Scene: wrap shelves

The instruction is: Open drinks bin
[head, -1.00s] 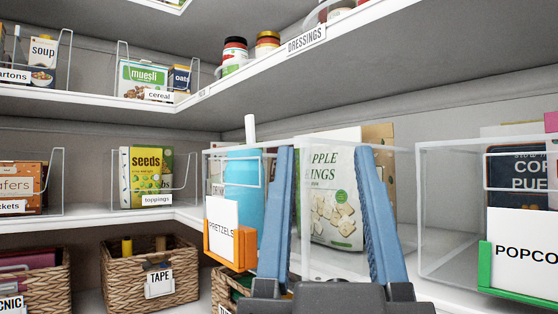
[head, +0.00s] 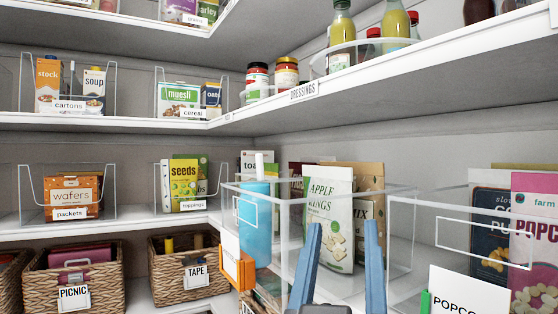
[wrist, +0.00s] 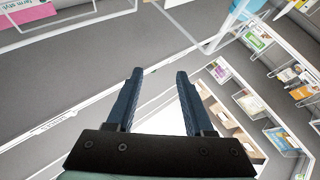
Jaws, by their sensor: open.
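No label that reads "drinks" is legible in either view, so I cannot tell which bin it is. The nearest clear bin (head: 284,236) stands on the right-hand shelf with a blue bottle (head: 255,225), an apple rings bag (head: 328,215) and other packets in it. It carries an orange label clip (head: 239,268) on its left side. My gripper (head: 345,224) is open and empty, in front of this bin at the bottom of the head view. Its two blue fingers are apart in the wrist view (wrist: 160,72), with nothing between them.
A clear popcorn bin (head: 450,232) stands to the right, with a green clip and a pink packet (head: 533,240). Wicker baskets marked picnic (head: 100,282) and tape (head: 168,285) sit lower left. The dressings shelf (head: 420,62) overhangs above.

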